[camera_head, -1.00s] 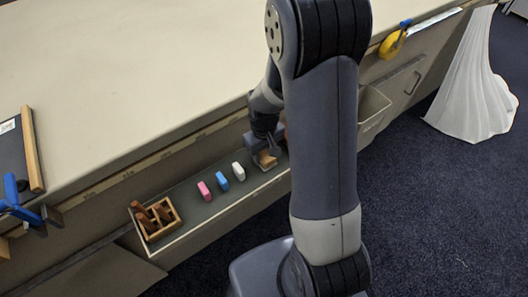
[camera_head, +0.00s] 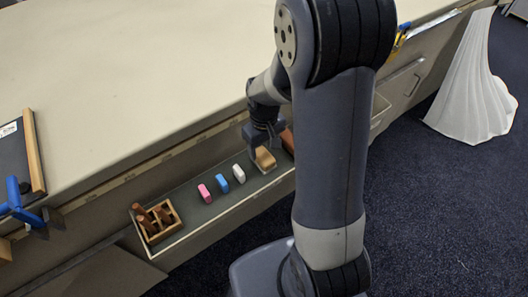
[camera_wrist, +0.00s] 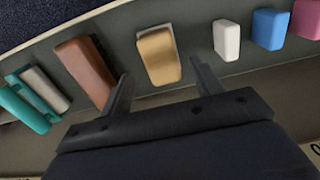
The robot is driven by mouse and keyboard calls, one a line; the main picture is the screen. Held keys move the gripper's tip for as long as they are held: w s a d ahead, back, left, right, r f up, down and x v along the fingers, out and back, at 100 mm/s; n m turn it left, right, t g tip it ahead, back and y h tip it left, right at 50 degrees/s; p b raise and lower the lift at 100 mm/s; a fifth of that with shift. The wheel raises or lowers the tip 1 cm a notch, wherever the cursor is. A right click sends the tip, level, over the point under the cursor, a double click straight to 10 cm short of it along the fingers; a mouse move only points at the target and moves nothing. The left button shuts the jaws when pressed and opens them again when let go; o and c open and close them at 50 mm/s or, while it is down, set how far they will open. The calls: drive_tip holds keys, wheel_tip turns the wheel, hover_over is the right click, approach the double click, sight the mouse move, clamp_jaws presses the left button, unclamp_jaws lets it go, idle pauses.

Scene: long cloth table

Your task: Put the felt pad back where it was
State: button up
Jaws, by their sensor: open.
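The tan block (camera_head: 265,159) with a pale layer along its edge looks like the felt pad, though its material is hard to tell. It rests on the grey shelf (camera_head: 218,208) along the table's side. In the wrist view the tan block (camera_wrist: 160,56) lies between a brown block and a white block. My gripper (camera_wrist: 162,69) is open, with one fingertip on each side of the tan block's near end and gaps on both sides. In the head view my gripper (camera_head: 264,146) is just above the tan block.
White (camera_head: 239,173), blue (camera_head: 223,183) and pink (camera_head: 204,193) blocks stand in a row to the left. A wooden box (camera_head: 157,220) with brown pieces is at the shelf's left end. The brown block (camera_wrist: 85,68) and a teal piece (camera_wrist: 27,105) lie on the other side.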

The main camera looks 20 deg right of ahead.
sight(264, 155)
wheel_tip(264, 155, up, 8)
drive_tip(key=shift+f+p, duration=0.2)
drive_tip(key=shift+p, duration=0.2)
